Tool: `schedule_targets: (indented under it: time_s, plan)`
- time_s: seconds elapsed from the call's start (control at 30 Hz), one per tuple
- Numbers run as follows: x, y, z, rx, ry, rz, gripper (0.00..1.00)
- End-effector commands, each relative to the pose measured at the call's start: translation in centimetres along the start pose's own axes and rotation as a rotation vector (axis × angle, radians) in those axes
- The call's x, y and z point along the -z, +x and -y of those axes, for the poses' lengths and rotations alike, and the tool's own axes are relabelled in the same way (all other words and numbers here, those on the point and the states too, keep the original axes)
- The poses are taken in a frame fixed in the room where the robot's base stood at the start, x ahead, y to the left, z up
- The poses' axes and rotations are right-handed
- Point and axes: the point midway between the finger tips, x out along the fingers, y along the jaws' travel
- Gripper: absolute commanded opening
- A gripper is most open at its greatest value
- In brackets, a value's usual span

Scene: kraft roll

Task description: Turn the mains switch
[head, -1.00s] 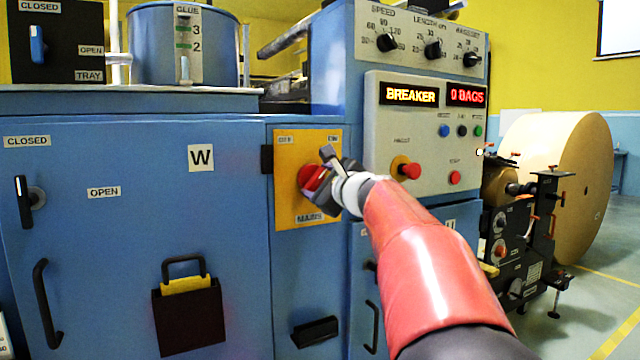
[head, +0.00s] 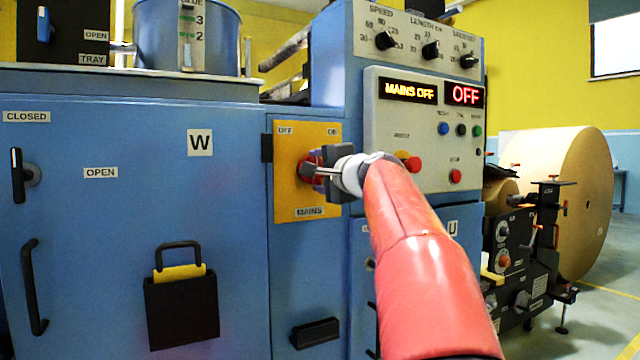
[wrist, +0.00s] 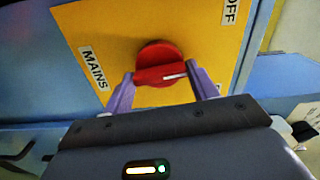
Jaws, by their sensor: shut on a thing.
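The mains switch (head: 306,167) is a red rotary knob on a yellow plate (head: 292,200) marked OFF, ON and MAINS, on the blue machine's front. It also shows in the wrist view (wrist: 158,66), with a raised red grip bar and a white pointer mark. My gripper (wrist: 162,90) has one purple finger at each end of the bar and is shut on it. In the head view my gripper (head: 318,170) covers part of the knob. The display (head: 408,91) reads MAINS OFF, and the red one beside it (head: 465,95) reads OFF.
A grey control panel with a red mushroom button (head: 411,163) is close to the right of my gripper. A padlocked black box (head: 181,312) and a door handle (head: 32,287) stick out at the left. A large kraft roll (head: 570,190) stands at the right.

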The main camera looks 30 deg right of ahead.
Motion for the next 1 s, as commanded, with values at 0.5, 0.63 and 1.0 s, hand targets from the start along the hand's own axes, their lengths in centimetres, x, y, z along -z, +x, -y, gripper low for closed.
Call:
schedule_targets:
  time_s: [0.5,0.63,1.0]
  plan:
    - [-0.04,0.07,-0.36,-0.002,-0.463,0.002,0.35]
    - [-0.04,0.06,-0.30,-0.002,-0.548,0.003,0.35]
    - [-0.02,0.10,-0.24,-0.004,-0.679,0.004,0.35]
